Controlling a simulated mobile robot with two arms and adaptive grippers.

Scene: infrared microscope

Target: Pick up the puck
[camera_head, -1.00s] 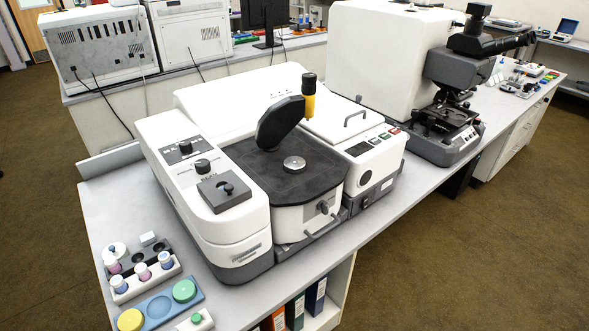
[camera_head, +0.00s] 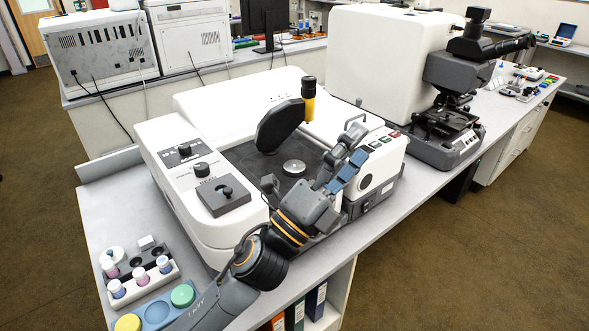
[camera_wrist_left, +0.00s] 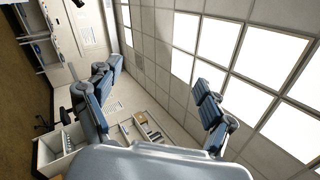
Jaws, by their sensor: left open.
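The likely puck is a small silver disc (camera_head: 294,167) lying on the dark top plate of the white instrument (camera_head: 240,90). A dark oval lid (camera_head: 279,126) stands tilted up behind it. My left gripper (camera_head: 355,145) is open and empty, to the right of the disc in the head view and apart from it. Its arm reaches in from the bottom and hides the instrument's front. My right gripper is not in view.
A dark block with a knob (camera_head: 225,194) sits on the instrument's left side. Vials (camera_head: 141,273), a green disc (camera_head: 182,295) and a yellow disc (camera_head: 128,323) stand at the bench's front left. A microscope (camera_head: 450,110) stands at the right.

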